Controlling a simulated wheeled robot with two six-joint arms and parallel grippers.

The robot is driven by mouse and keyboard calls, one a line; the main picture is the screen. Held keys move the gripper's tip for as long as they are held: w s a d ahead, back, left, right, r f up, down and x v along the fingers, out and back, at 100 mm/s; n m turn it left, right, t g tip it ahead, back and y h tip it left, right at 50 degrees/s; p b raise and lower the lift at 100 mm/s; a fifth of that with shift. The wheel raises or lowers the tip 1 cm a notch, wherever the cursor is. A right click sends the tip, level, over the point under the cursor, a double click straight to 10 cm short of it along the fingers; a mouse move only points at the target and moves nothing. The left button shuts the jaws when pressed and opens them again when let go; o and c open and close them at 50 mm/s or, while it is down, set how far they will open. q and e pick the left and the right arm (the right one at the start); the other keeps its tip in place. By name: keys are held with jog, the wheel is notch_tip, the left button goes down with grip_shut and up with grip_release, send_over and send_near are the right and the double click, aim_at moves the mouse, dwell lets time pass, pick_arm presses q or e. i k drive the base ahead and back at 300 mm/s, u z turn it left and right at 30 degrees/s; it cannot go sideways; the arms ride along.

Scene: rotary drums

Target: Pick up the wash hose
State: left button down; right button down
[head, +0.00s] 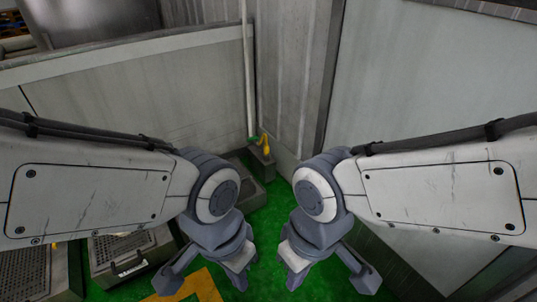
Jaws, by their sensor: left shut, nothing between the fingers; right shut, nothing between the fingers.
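A small yellow curved piece (265,145) with a green part (253,140) beside it sits at the foot of a thin pale upright pipe (247,80), in the far wall corner. It may be part of the wash hose, but it is too small to tell; no full hose shows clearly. My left gripper (239,278) is shut and empty, pointing down over the green floor in the lower middle. My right gripper (294,278) is shut and empty beside it, a small gap to the right. Both are apart from the yellow piece.
Grey wall panels (140,95) stand at the left and a large pale panel (430,90) at the right. A metal grated box (130,255) stands at the lower left.

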aim_at(266, 153)
jog(key=z, duration=0.05)
jog(key=i, duration=2.55)
jog(key=u, duration=0.9)
jog(key=i, duration=0.3)
jog(key=z, duration=0.05)
